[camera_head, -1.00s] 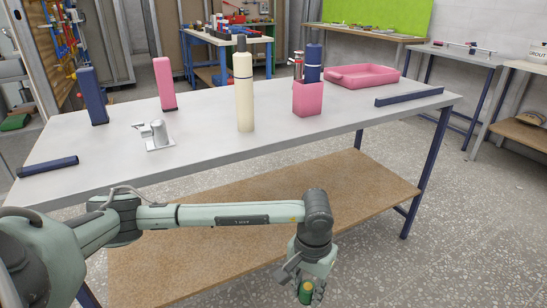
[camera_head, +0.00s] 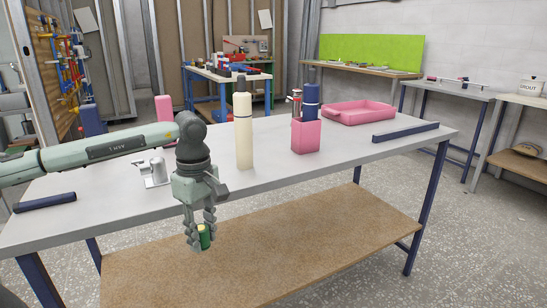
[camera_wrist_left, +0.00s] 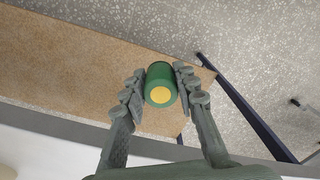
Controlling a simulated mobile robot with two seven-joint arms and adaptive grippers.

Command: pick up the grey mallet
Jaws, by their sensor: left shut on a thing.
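My left gripper (camera_head: 201,240) is shut on a short green cylinder with a yellow end. The cylinder (camera_head: 204,236) is held in front of the table's near edge, above the lower wooden shelf in the head view. In the left wrist view the green cylinder (camera_wrist_left: 160,85) sits between the two fingers (camera_wrist_left: 158,88), its yellow end facing the camera. I cannot make out a grey mallet in either view, and I cannot tell whether the cylinder is part of one. My right gripper is not in view.
The grey table (camera_head: 330,151) carries a cream bottle (camera_head: 243,130), a pink cup (camera_head: 306,136) with a blue bottle, a pink tray (camera_head: 358,112), dark blue bars (camera_head: 405,132) and a metal fitting (camera_head: 153,172). The brown lower shelf (camera_head: 300,235) is bare where visible.

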